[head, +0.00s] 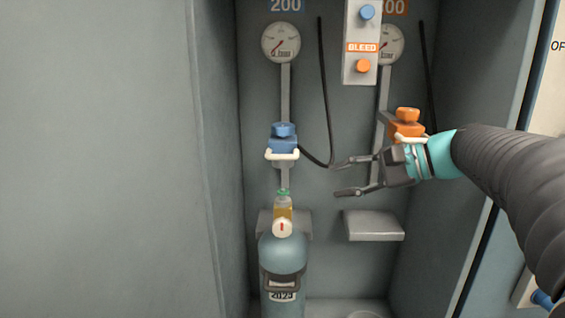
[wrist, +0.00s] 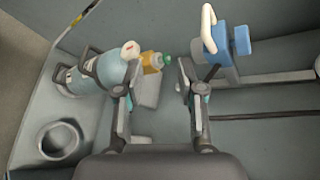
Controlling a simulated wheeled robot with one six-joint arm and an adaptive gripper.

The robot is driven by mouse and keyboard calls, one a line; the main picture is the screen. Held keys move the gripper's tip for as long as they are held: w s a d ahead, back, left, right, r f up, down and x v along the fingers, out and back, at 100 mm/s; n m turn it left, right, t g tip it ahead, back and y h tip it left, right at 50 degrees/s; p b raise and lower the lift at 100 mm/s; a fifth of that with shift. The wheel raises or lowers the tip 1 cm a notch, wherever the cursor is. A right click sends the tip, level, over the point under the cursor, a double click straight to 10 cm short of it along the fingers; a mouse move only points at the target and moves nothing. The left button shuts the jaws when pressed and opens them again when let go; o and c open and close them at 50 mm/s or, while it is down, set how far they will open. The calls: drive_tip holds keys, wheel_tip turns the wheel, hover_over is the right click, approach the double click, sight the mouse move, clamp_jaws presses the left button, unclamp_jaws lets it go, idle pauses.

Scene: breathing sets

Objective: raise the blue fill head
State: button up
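The blue fill head (head: 284,138) sits on a grey vertical rail in the cabinet, with a cream handle (head: 282,154) across its front and a black hose at its right. It also shows in the wrist view (wrist: 218,45), upper right, beyond my right finger. A blue-grey cylinder (head: 283,255) with a brass valve (head: 283,212) and green top stands below the fill head, with a gap between them. My gripper (head: 343,177) is open and empty, to the right of the fill head and slightly lower, apart from it.
An orange fill head (head: 407,124) is on the right rail, close behind my gripper. A grey shelf bracket (head: 374,225) sits below it. An empty round holder (wrist: 60,139) is beside the cylinder. A bleed panel (head: 361,45) hangs above, between two gauges. Cabinet walls bound both sides.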

drive_tip(key=y, duration=0.2)
approach(289, 156)
drive_tip(key=d, duration=0.2)
drive_tip(key=x, duration=0.4)
drive_tip(key=b+x, duration=0.1)
drive_tip(key=x, duration=0.8)
drive_tip(key=shift+s+a+r, duration=0.15)
drive_tip(key=shift+s+a, duration=0.1)
drive_tip(key=shift+a, duration=0.1)
clamp_jaws()
